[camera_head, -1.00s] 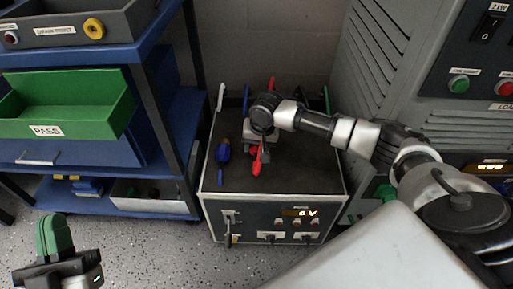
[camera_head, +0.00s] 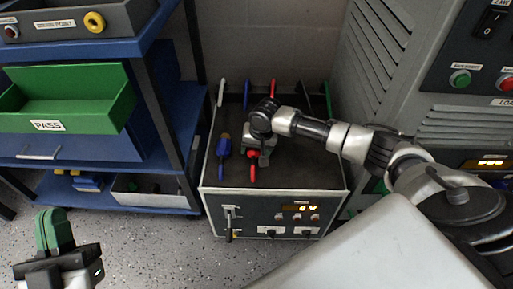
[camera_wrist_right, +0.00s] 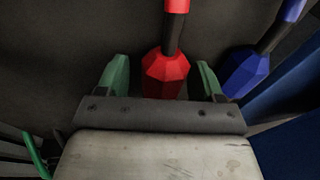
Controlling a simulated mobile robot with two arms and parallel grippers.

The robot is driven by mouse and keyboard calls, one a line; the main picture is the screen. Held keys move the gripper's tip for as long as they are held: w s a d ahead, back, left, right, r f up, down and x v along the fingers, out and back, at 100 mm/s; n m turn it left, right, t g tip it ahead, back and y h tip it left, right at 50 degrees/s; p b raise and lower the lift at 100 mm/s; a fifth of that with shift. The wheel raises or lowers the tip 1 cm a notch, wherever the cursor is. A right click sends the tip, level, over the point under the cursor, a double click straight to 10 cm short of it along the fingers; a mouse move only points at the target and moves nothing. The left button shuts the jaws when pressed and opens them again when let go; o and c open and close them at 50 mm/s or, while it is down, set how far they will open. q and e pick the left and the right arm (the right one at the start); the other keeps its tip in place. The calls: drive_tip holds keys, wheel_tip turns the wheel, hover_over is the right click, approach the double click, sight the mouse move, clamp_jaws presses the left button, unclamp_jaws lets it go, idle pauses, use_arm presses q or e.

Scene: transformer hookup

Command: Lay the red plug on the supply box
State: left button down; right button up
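The supply box (camera_head: 312,168) stands in the middle of the head view, with a dark top. The red plug (camera_head: 252,156) lies on that top near its front left, partly hidden by my right gripper (camera_head: 262,158). In the right wrist view the red plug (camera_wrist_right: 166,72) is between the two green fingertips of my right gripper (camera_wrist_right: 158,80), with a gap on each side. That gripper is open around it, low over the top. My left gripper (camera_head: 54,232) is at the lower left, far from the box; its finger gap is unclear.
A blue plug (camera_head: 224,148) lies left of the red one; it also shows in the right wrist view (camera_wrist_right: 245,70). Coloured upright rods line the box's back edge. A blue shelf with a green bin (camera_head: 70,98) stands left, a grey cabinet (camera_head: 385,70) right.

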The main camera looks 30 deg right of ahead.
drive_tip(key=shift+s+d+f, duration=0.2)
drive_tip(key=shift+d+f, duration=0.05)
drive_tip(key=shift+f, duration=0.05)
drive_tip(key=shift+r, duration=0.1)
drive_tip(key=shift+s+d+r, duration=0.1)
drive_tip(key=shift+r, duration=0.15)
drive_tip(key=p+v, duration=0.1)
drive_tip(key=v, duration=0.1)
drive_tip(key=p+v, duration=0.1)
drive_tip(key=v, duration=0.2)
drive_tip(key=shift+p, duration=0.35)
use_arm(q)
wheel_tip(320, 180, down, 13)
drive_tip(key=a+g+y+p, duration=0.2)
drive_tip(key=g+y, duration=0.2)
drive_tip(key=g, duration=0.8)
drive_tip(key=shift+s+a+n, duration=0.25)
drive_tip(key=shift+s+n, duration=0.05)
drive_tip(key=shift+s, duration=0.05)
use_arm(e)
drive_tip(key=shift+w+a+v, duration=0.1)
drive_tip(key=shift+v, duration=1.25)
drive_tip(key=shift+w+a+v, duration=0.15)
drive_tip(key=shift+v, duration=1.25)
use_arm(q)
drive_tip(key=shift+f, duration=0.1)
